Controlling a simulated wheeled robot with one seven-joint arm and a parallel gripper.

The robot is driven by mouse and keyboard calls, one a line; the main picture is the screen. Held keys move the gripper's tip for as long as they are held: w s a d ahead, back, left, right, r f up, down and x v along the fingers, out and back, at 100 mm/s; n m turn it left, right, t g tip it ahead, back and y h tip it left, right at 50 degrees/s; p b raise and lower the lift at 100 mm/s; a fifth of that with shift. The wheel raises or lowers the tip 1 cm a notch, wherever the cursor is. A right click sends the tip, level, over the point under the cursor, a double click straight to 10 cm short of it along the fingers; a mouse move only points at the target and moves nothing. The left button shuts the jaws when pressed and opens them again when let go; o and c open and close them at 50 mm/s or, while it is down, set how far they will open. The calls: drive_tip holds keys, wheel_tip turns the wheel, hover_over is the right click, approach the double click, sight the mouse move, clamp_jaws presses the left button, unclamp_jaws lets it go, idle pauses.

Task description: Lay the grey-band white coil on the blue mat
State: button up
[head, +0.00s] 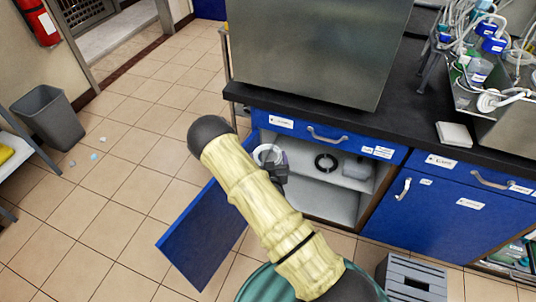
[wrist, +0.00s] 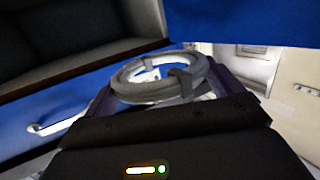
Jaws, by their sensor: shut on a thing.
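A white coil (wrist: 148,92) with a grey band (wrist: 186,79) is between the fingers of my gripper (wrist: 160,84) in the wrist view. My gripper is shut on it. In the head view, my gripper (head: 275,168) is just in front of the open cabinet, and the coil (head: 266,151) shows as a pale ring at its tip. My arm hides part of the gripper. I cannot make out a blue mat in either view.
The blue cabinet door (head: 205,242) stands open on the left. A black coil (head: 326,162) lies on the cabinet's white upper shelf (head: 320,183). The dark worktop (head: 400,130) is above. A grey step stool (head: 412,278) stands at the lower right. Tiled floor on the left is mostly clear.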

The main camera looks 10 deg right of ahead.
wheel_tip(320, 180, up, 11)
drive_tip(key=n+y+p, duration=0.1)
drive_tip(key=y+p, duration=0.1)
drive_tip(key=p, duration=1.3)
drive_tip(key=shift+n+y, duration=0.3)
drive_tip(key=shift+n, duration=0.1)
drive_tip(key=shift+w+a, duration=0.1)
drive_tip(key=shift+f, duration=0.1)
